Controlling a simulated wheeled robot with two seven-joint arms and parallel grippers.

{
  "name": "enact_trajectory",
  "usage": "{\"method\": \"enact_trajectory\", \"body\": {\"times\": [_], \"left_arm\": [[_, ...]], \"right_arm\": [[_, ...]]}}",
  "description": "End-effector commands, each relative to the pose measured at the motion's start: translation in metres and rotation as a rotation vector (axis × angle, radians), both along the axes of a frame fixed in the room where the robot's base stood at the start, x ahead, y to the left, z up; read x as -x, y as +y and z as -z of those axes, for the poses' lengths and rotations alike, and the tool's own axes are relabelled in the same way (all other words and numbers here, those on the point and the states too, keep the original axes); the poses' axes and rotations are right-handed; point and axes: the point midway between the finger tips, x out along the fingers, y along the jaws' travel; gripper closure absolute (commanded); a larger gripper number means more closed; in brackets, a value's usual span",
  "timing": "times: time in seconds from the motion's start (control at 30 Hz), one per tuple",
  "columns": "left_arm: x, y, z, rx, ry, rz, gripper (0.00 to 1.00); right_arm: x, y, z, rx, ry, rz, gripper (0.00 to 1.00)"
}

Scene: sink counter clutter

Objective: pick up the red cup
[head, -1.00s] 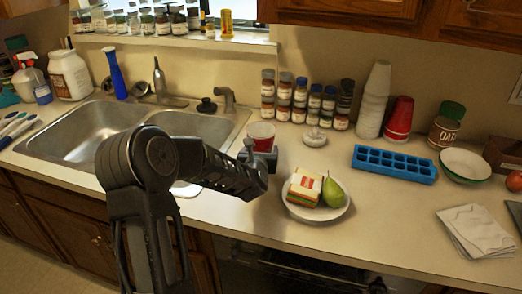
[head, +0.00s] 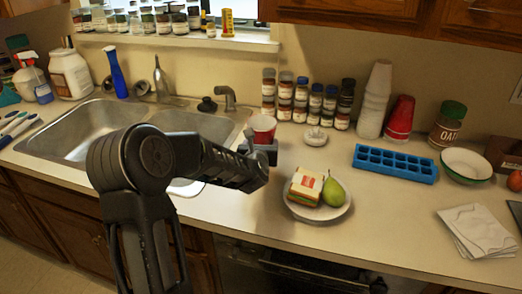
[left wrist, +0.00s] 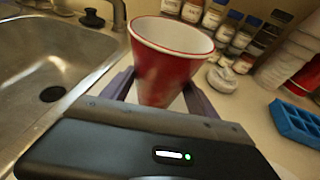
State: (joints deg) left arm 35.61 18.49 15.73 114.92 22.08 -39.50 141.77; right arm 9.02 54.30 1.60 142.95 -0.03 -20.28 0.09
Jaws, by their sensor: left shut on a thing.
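The red cup (head: 263,129) has a white rim and stands about upright at the right end of the sink. My left gripper (head: 261,150) is shut on it. In the left wrist view the red cup (left wrist: 168,72) sits between the two fingers of the left gripper (left wrist: 160,92), one on each side. The cup's base is hidden behind the gripper body, and I cannot tell how far it is from the counter. Its mouth is open at the top. My right gripper is not in view.
A plate (head: 314,213) with a sandwich and a pear is right of the arm. Spice jars (head: 299,100), a white cup stack (head: 375,100), red cups (head: 399,120) and a blue ice tray (head: 394,164) stand behind. The faucet (head: 228,98) and sink (head: 90,128) are left.

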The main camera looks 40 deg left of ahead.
Motion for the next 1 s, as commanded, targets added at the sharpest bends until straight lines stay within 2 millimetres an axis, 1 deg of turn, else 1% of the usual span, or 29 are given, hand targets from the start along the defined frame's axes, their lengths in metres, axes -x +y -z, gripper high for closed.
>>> {"method": "enact_trajectory", "body": {"times": [0.03,0.2,0.3,0.4,0.53,1.0], "left_arm": [[-0.001,0.0,-0.01,-0.002,-0.006,0.0,0.69],[-0.001,0.0,-0.045,-0.003,-0.006,-0.001,0.69],[0.0,0.0,-0.062,-0.001,-0.004,0.0,0.69],[0.0,0.0,-0.073,-0.001,-0.003,-0.001,0.69],[0.0,0.0,-0.076,0.0,0.0,0.001,0.69],[0.0,0.0,-0.076,0.0,0.0,0.0,0.69]], "right_arm": [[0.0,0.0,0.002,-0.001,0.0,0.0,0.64],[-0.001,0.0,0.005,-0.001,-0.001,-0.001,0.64],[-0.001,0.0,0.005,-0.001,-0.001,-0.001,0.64],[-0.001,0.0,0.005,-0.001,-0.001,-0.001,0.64],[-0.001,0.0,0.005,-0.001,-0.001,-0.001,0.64],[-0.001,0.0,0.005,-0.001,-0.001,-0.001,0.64]]}}
